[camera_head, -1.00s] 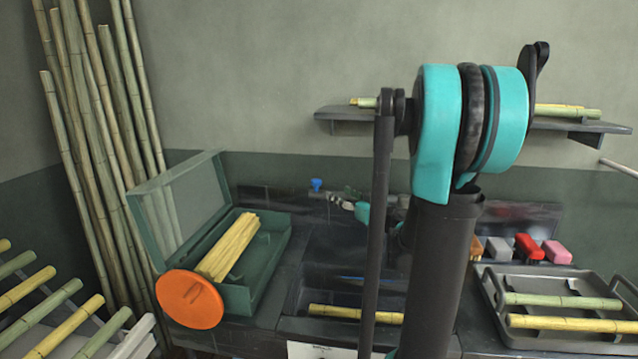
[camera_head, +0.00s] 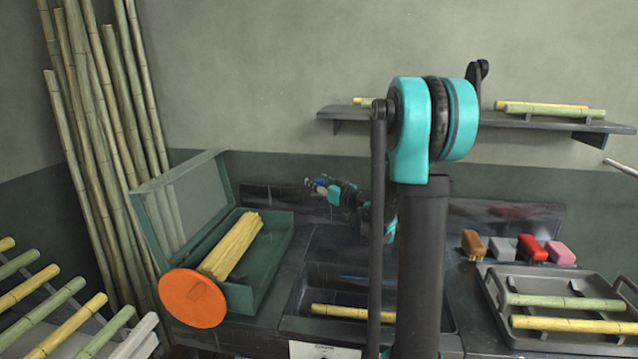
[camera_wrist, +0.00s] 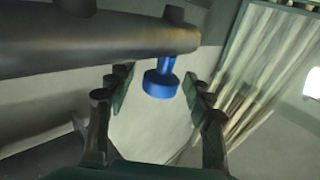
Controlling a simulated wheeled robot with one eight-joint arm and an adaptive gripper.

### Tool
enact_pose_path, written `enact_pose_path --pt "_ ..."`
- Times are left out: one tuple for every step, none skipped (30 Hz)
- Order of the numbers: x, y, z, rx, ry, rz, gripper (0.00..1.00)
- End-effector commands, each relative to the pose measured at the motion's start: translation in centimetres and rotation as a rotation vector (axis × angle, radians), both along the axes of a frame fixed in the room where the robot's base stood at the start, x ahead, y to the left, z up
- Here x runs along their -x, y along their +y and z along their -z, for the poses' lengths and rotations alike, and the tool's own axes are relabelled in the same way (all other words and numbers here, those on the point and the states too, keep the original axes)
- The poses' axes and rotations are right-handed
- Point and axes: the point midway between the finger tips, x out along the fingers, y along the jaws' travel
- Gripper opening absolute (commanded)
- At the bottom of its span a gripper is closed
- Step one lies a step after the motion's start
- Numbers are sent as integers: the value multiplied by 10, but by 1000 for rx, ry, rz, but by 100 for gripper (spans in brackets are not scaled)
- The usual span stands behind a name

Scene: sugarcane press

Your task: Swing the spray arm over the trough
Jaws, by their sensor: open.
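The spray arm (camera_wrist: 100,45) is a thick grey pipe crossing the upper left of the wrist view. A blue nozzle (camera_wrist: 162,84) hangs below its right end. My gripper (camera_wrist: 157,92) is open, with one finger on each side of the nozzle and visible gaps to both. In the head view my gripper (camera_head: 322,188) is at the back wall, beside the small blue nozzle (camera_head: 320,184); the pipe is hard to make out there. The dark trough (camera_head: 290,312) lies below and in front, with a yellow cane piece (camera_head: 350,313) in it. My arm hides its right part.
An open green box (camera_head: 270,270) with yellow canes and an orange disc (camera_head: 192,298) stands left of the trough. A grey tray (camera_head: 490,290) with cane pieces and several brushes (camera_head: 503,248) are at the right. A wall shelf (camera_head: 560,123) hangs above. Tall canes lean at left.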

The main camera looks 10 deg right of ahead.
Motion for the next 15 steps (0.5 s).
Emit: enact_pose_path --pt "0 0 0 0 0 0 52" --pt "0 0 0 0 0 0 52" --pt "0 0 0 0 0 0 52" --pt "0 0 0 0 0 0 52" --pt "0 0 0 0 0 0 49" --pt "0 0 0 0 0 0 44" --pt "0 0 0 0 0 0 41" --pt "0 0 0 0 0 0 37" --pt "0 0 0 0 0 0 32" --pt "0 0 0 0 0 0 28" --pt "0 0 0 0 0 0 25" --pt "0 0 0 0 0 0 20" --pt "0 0 0 0 0 0 16" --pt "0 0 0 0 0 0 12" --pt "0 0 0 0 0 0 7"
